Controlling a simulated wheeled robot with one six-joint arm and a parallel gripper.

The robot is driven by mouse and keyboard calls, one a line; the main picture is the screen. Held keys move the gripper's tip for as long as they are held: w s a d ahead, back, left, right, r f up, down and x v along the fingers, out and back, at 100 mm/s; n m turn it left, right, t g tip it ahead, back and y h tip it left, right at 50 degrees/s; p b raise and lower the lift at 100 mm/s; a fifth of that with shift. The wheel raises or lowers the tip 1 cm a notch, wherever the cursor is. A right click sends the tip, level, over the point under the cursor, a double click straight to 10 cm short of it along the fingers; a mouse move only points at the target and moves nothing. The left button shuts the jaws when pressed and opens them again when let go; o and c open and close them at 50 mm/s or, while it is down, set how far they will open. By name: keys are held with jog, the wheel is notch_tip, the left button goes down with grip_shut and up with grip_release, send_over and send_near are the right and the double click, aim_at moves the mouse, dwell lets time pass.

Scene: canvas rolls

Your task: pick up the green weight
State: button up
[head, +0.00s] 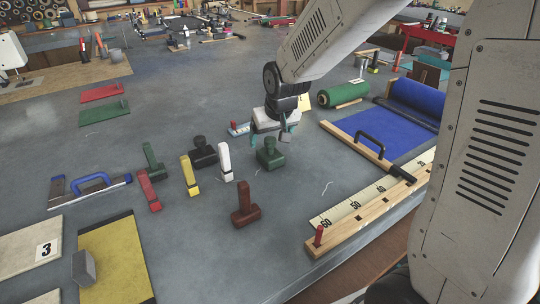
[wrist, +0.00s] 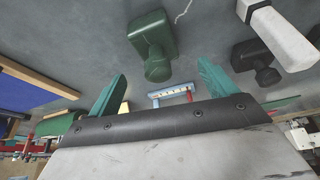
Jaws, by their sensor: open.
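The green weight (head: 270,154), a squat block with a round knob on top, stands on the grey table just below my gripper (head: 269,137) in the head view. In the wrist view the green weight (wrist: 150,30) shows above the space between my two teal fingers (wrist: 162,70), its knob toward them. The fingers are apart with nothing held. The weight looks upright, and I cannot tell whether a finger touches it.
Left of it stand a white block (head: 225,162), a black knobbed weight (head: 203,153) and a taller green piece (head: 153,162). A brown block (head: 245,204) is in front. A wooden ruler bar (head: 370,208) and blue cloth (head: 382,133) lie right.

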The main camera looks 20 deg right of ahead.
aim_at(268, 150)
jog(key=x, duration=0.7)
jog(key=shift+s+f, duration=0.15)
jog(key=shift+s, duration=0.05)
jog(key=c, duration=1.1)
